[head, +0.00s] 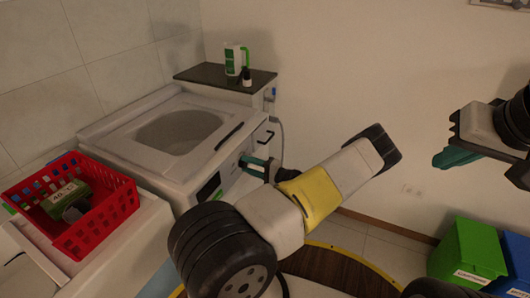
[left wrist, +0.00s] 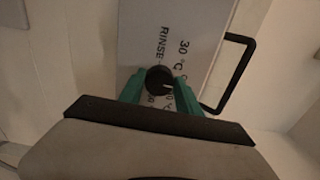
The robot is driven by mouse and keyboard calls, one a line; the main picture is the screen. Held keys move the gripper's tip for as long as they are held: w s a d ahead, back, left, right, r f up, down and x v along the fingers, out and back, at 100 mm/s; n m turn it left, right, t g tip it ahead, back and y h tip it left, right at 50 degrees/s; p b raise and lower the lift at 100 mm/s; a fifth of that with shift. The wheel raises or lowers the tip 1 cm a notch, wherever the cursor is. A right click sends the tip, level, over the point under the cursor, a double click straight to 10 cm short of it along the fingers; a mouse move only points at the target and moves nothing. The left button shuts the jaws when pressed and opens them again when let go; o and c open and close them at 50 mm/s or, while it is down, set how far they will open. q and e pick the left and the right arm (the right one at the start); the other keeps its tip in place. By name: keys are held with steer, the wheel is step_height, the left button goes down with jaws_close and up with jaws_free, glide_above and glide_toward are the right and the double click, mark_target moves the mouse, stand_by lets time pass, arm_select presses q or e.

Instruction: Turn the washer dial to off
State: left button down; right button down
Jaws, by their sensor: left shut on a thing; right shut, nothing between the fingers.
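The washer (head: 130,128) stands at the left with its control panel (left wrist: 145,50) facing my left arm. The dark round dial (left wrist: 158,80) sits on this panel, with a small light mark towards its lower right. Labels "RINSE" and "30 °C" are printed nearby; other labels are partly covered. My left gripper (left wrist: 160,84) is shut on the dial, one teal finger on each side. In the head view the left gripper (head: 254,166) is at the washer's front and the dial cannot be made out. My right gripper (head: 441,160) is shut and empty, in the air at the right.
A red basket (head: 122,205) with a green box stands left of the washer. A dark-topped stand (head: 205,74) behind holds a white-green container (head: 232,60) and a small dark bottle (head: 247,77). A black handle (left wrist: 238,75) lies beside the panel. Green (head: 465,255) and blue bins stand lower right.

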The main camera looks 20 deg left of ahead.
arm_select(q)
steer(key=shift+f, duration=0.1)
stand_by(0.5)
steer(key=c, duration=0.8)
jaws_free()
steer(key=shift+c, duration=0.2)
steer(key=d, duration=0.8)
steer(key=shift+s, duration=0.3)
